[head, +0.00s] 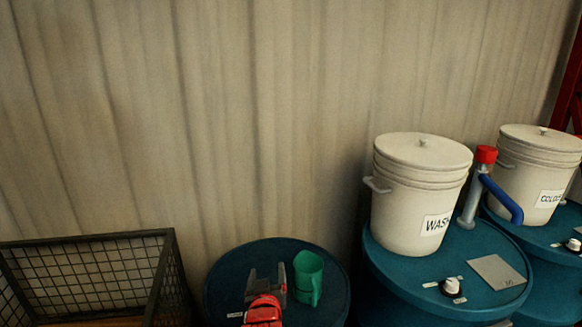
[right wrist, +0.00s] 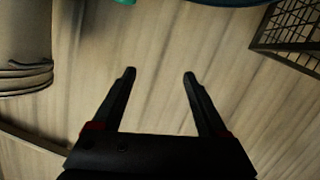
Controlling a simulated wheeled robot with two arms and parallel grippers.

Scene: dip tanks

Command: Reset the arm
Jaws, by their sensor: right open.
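My right gripper (head: 267,280) shows at the bottom of the head view, in front of the left blue drum (head: 225,270). Its dark fingers point up in the picture, with a red part of my arm below them. In the right wrist view the two black fingers (right wrist: 160,74) are spread apart with nothing between them; the wall shows through the gap. My left gripper is not in view.
A green cup (head: 308,278) stands on the left drum, just right of my gripper. A wire-mesh crate (head: 170,270) is at the left. At the right, a lidded WASH bucket (head: 408,200), a red-topped post (head: 485,156) and a second bucket (head: 530,170) stand on drums.

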